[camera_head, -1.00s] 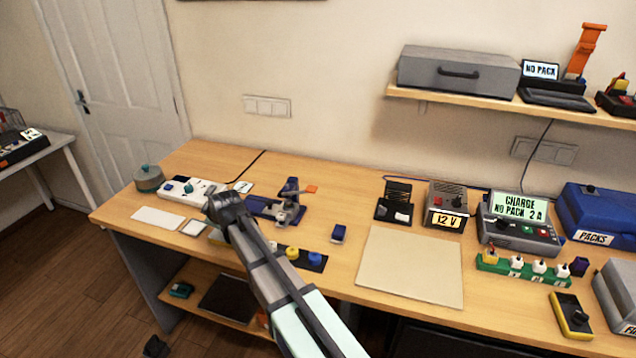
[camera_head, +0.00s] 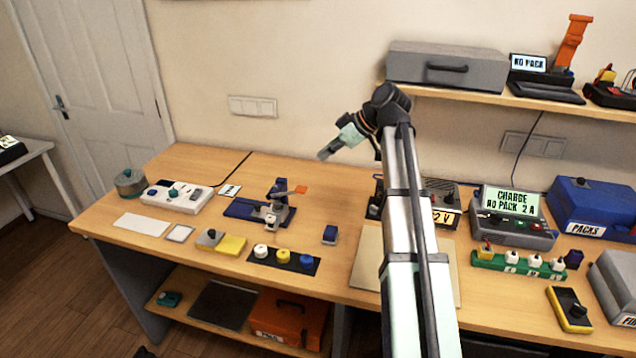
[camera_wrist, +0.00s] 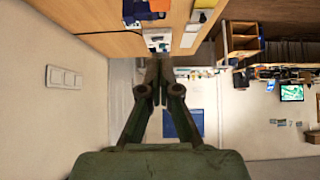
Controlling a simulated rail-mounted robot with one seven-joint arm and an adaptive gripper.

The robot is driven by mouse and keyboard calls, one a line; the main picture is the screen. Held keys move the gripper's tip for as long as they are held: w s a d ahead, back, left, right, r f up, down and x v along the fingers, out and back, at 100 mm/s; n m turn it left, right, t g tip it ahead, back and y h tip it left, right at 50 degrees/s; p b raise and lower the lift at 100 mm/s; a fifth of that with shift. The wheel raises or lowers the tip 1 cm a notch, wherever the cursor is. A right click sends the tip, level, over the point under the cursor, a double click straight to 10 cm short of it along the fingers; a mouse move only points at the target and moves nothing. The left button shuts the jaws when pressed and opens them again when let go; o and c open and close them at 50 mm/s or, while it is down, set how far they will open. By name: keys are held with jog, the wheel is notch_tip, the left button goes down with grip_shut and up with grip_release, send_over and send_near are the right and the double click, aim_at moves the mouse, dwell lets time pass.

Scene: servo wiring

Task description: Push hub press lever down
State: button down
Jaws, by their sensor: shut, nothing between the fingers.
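My gripper (camera_head: 323,155) is shut and empty. In the head view it hangs in the air above and right of the lever, apart from it, pointing down and left. In the wrist view my shut fingers (camera_wrist: 160,60) meet mid-picture. Blue and orange parts at that view's top edge are cut off, and I cannot tell for certain what they are.
A dark strip with white, yellow and blue knobs (camera_head: 284,256) lies in front of the press. A small blue block (camera_head: 330,234) stands to its right. The wall shelf (camera_head: 440,92) is close to my arm.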

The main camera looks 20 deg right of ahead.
jog(key=shift+s+d+r, duration=0.3)
jog(key=shift+d+r, duration=0.05)
jog(key=shift+r, duration=0.05)
jog(key=p, duration=0.3)
send_over(305, 189)
notch_tip(305, 189, down, 7)
jog(key=shift+a+f, duration=0.1)
notch_tip(305, 189, down, 2)
jog(key=shift+f+p, duration=0.1)
jog(key=shift+p, duration=0.45)
jog(key=shift+f, duration=0.85)
jog(key=shift+d, duration=0.2)
